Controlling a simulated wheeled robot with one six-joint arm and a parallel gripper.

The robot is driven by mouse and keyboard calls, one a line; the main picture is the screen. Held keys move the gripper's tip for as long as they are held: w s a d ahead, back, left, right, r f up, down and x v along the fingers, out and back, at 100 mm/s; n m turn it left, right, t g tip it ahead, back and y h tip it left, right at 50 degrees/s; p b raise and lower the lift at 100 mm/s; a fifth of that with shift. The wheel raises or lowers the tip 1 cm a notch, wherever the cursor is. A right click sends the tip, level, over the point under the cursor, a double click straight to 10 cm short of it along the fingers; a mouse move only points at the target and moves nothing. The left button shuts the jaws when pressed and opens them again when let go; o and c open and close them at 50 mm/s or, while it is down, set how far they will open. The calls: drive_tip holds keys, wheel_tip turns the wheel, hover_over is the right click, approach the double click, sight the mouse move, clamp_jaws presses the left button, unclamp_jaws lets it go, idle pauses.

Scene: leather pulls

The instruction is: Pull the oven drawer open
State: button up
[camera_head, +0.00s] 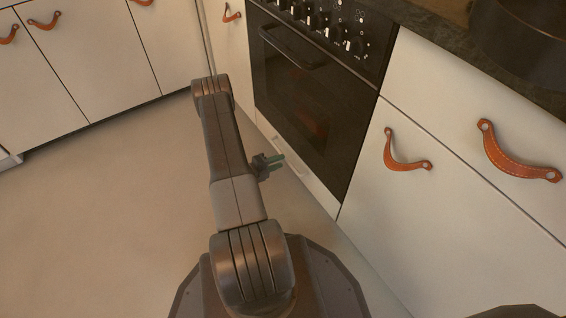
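The oven drawer (318,189) is the low pale panel beneath the black oven (310,100). It looks shut, flush with the cabinet fronts. A pale handle shows faintly on its front, partly hidden behind my gripper.
The oven door has a dark bar handle (293,50) and a row of knobs above. Pale cabinets with brown leather pulls (405,158) stand on both sides. A dark pot (525,40) sits on the countertop at top right. The floor (110,220) at left is clear.

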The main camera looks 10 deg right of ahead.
drive_tip(key=shift+b+x, duration=0.35)
drive_tip(key=shift+x, duration=1.1)
clamp_jaws()
